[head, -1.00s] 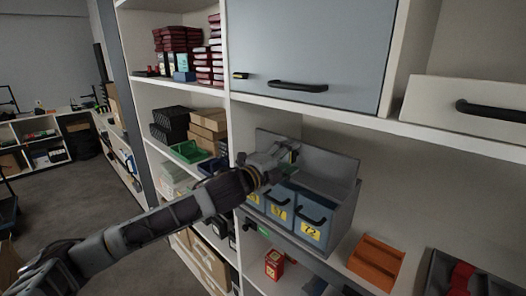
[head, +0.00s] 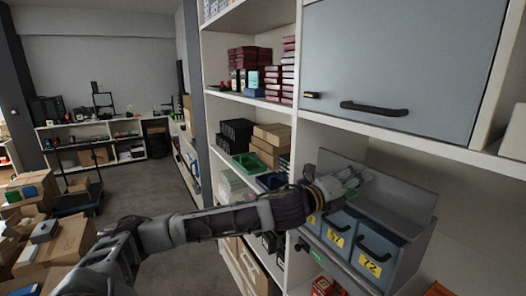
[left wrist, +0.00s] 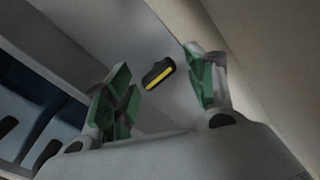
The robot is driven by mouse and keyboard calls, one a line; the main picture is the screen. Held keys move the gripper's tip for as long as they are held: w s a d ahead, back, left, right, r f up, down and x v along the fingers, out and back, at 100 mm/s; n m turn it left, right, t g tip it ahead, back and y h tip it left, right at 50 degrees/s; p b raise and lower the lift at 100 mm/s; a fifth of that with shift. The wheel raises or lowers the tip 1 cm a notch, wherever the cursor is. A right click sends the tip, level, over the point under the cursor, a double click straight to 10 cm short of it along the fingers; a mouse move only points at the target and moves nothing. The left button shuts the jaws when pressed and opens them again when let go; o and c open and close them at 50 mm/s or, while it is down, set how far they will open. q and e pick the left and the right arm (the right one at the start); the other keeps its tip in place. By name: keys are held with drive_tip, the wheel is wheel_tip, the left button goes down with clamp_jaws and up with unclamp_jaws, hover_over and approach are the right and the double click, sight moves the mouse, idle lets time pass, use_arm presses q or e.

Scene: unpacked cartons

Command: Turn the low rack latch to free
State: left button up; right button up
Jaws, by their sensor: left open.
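My left gripper (head: 352,181) reaches over the grey rack (head: 405,205) and its numbered blue bins. In the left wrist view its green-padded fingers (left wrist: 158,90) stand apart, with nothing between them touching. A small black latch with a yellow stripe (left wrist: 159,75) sits tilted on a grey panel beyond the fingers and apart from them; I cannot tell its setting. In the head view this latch does not show clearly, and the gripper may cover it. Another black latch with a yellow mark (head: 313,95) is on the upper cabinet door. My right gripper is not in view.
The cabinet door (head: 400,60) with a black handle hangs above the rack. Stacked boxes and a green tray (head: 250,165) fill the shelf to the left.

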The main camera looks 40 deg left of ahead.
use_arm(q)
drive_tip(key=m, duration=0.6)
drive_tip(key=shift+w+a, duration=0.15)
drive_tip(key=shift+m+b, duration=0.75)
drive_tip(key=shift+m, duration=2.25)
drive_tip(key=shift+m, duration=0.4)
